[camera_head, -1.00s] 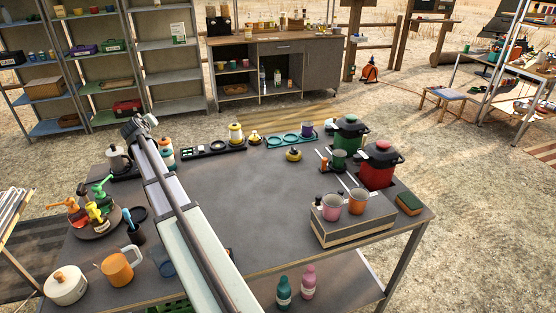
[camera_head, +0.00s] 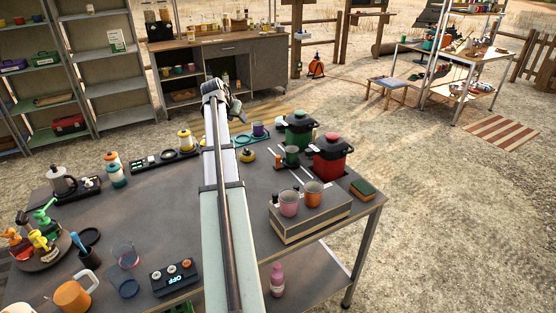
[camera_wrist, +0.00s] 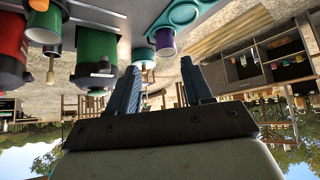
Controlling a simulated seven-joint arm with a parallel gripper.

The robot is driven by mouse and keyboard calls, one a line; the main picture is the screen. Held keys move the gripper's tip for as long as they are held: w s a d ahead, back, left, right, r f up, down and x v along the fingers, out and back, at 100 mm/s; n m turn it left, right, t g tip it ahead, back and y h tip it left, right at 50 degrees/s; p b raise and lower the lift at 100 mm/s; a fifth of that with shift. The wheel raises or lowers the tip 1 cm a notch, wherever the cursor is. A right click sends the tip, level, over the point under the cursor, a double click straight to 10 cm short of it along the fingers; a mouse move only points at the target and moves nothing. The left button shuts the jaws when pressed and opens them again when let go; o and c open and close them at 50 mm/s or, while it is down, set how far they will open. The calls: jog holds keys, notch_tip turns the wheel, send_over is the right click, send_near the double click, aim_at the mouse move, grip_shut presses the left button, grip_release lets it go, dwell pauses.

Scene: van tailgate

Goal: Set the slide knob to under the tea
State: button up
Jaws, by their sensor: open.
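A dark panel with pale slots (camera_head: 297,173) lies on the table between the pots and a box. A similar knob shows by the green pot in the wrist view (camera_wrist: 50,72). I cannot make out which thing is the tea; no label is readable. My gripper (camera_wrist: 160,92) is open and empty in the wrist view, with the pots and purple cup beyond its fingers. In the head view my arm's end is raised above the table's far side.
A green pot (camera_head: 299,132), a red pot (camera_head: 331,158) and a green mug (camera_head: 291,155) crowd the right side. Pink (camera_head: 289,204) and orange (camera_head: 313,193) cups stand on a box (camera_head: 310,222). A purple cup (camera_head: 258,130) is farther back. A control box reading OFF (camera_head: 173,277) sits front left.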

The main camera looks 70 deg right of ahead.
jog(key=s+a+f+m+y, duration=0.1)
jog(key=s+m+y, duration=0.1)
jog(key=s, duration=0.7)
jog(key=m+g+y, duration=0.1)
jog(key=m+y, duration=0.1)
send_near(277, 157)
jog(key=x, duration=1.1)
jog(key=shift+s+d+f, duration=0.1)
jog(key=shift+d+f, duration=0.05)
jog(key=shift+d, duration=0.05)
jog(key=shift+c, duration=0.2)
grip_shut()
